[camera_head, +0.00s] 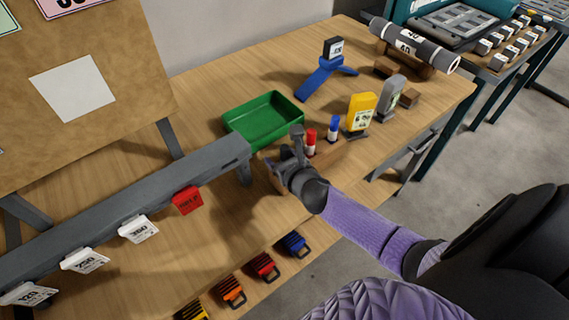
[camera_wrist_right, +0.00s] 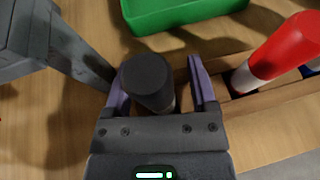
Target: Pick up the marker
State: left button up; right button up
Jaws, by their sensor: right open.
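A dark-capped marker (camera_wrist_right: 148,82) stands between the two purple fingers of my right gripper (camera_wrist_right: 158,68) in the right wrist view. The fingers are open on either side of it. Its lower part is mostly hidden. A red-and-white marker (camera_head: 310,142) and a blue-and-white marker (camera_head: 334,129) stand in a wooden holder (camera_head: 340,153) to the right of my right gripper (camera_head: 286,163) in the head view. The red marker (camera_wrist_right: 284,52) also shows at the right in the right wrist view. My left gripper is not in view.
A green tray (camera_head: 264,120) lies just behind the gripper. A grey rail (camera_head: 130,205) with hanging tags stands to the left. Yellow (camera_head: 360,112) and grey (camera_head: 390,97) upright items stand right of the markers. Coloured clips (camera_head: 263,268) lie near the table's front edge.

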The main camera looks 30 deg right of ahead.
grip_shut()
dwell(0.3)
notch_tip(320, 180, up, 10)
jog(key=p, duration=0.6)
jog(key=c, duration=0.8)
grip_release()
jog(key=shift+c, duration=0.9)
grip_shut()
